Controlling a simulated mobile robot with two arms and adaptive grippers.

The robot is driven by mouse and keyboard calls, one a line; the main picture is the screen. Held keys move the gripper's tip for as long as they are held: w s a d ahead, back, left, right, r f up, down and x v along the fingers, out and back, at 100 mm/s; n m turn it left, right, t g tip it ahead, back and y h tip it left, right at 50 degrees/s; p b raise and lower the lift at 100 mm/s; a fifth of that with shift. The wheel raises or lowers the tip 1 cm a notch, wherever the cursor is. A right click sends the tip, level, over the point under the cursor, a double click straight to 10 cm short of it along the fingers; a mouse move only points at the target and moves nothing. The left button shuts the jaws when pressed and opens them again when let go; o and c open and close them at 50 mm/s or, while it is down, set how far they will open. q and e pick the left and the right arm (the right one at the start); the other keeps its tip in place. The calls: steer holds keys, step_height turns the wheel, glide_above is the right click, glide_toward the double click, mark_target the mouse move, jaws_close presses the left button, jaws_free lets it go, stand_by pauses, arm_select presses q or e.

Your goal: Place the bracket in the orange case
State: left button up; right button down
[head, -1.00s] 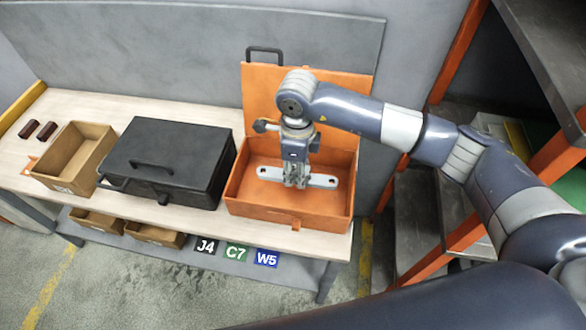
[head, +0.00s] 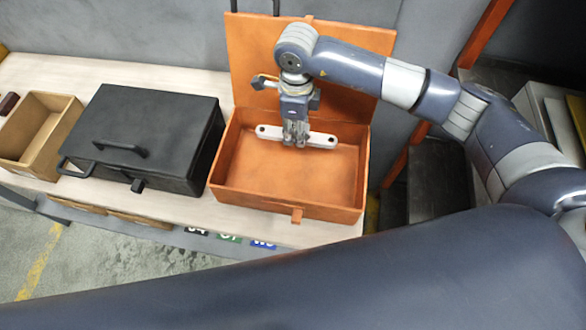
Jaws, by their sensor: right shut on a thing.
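The orange case (head: 290,209) stands open on the bench, its lid (head: 245,60) tilted up at the back. The bracket (head: 318,139) is a long pale-grey metal strip with a hole near each end. My right gripper (head: 295,140) points down and is shut on the bracket's middle, hiding that part. The bracket lies roughly level, within the case's outline, nearer its back wall. Whether it touches the case's floor or hangs above it, I cannot tell. My left gripper is not in view.
A closed black case (head: 160,110) stands just left of the orange case. A cardboard bin (head: 50,110) is farther left. A shelf rack with an orange post (head: 486,35) stands at the right. The orange case's front floor is clear.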

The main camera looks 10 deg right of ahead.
steer(key=p, duration=0.2)
glide_above(295, 159)
step_height(295, 159, down, 5)
steer(key=shift+f, duration=0.15)
step_height(295, 159, down, 4)
steer(key=shift+r+p, duration=0.1)
steer(key=shift+p, duration=0.25)
steer(key=shift+f, duration=0.4)
steer(key=shift+f, duration=0.2)
steer(key=c, duration=1.3)
jaws_free()
steer(key=shift+r, duration=0.15)
